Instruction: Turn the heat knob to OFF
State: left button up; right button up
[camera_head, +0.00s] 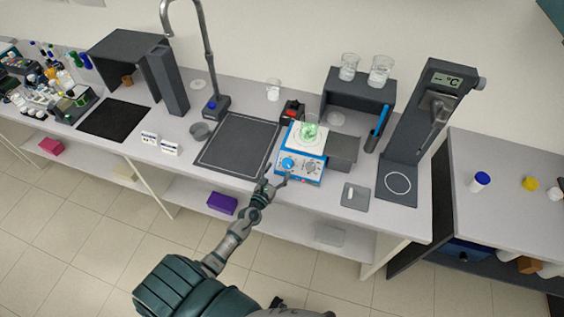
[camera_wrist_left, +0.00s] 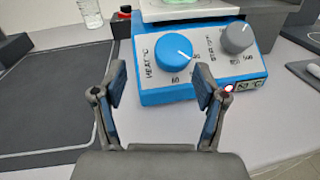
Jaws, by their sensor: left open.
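The heat knob is a blue dial (camera_wrist_left: 161,53) on the front panel of a blue and white hotplate (camera_head: 301,167). A red light glows low on the panel. My left gripper (camera_wrist_left: 160,98) is open and empty, just in front of the heat knob and apart from it; it also shows in the head view (camera_head: 275,185). My right gripper is not visible.
A beaker with green liquid (camera_head: 309,131) stands on the hotplate. A dark mat (camera_head: 237,146) lies to its left and a grey pad (camera_head: 355,197) to its right. A red and black device (camera_head: 292,111) stands behind it. The bench edge is in front.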

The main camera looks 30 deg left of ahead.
aim_at(287, 164)
pick_arm(q)
jog(key=w+d, duration=0.1)
jog(key=w, duration=0.1)
jog(key=w+d, duration=0.1)
jog(key=w, duration=0.1)
jog(key=shift+d+r, duration=0.35)
jog(key=shift+r, duration=0.05)
jog(key=shift+w+d+r, duration=0.1)
jog(key=shift+w+d, duration=0.05)
jog(key=shift+w, duration=0.25)
jog(key=shift+a, duration=0.35)
jog(key=shift+a+f, duration=0.3)
jog(key=shift+a, duration=0.55)
jog(key=shift+c, duration=0.2)
jog(key=shift+a+f, duration=0.1)
jog(key=shift+a, duration=0.2)
jog(key=c, duration=0.8)
jog(key=shift+d, duration=0.25)
jog(key=c, duration=0.3)
jog(key=shift+d, duration=0.3)
jog(key=shift+d+r, duration=0.3)
jog(key=shift+d, duration=0.05)
jog(key=shift+w+a, duration=0.1)
jog(key=shift+a, duration=0.15)
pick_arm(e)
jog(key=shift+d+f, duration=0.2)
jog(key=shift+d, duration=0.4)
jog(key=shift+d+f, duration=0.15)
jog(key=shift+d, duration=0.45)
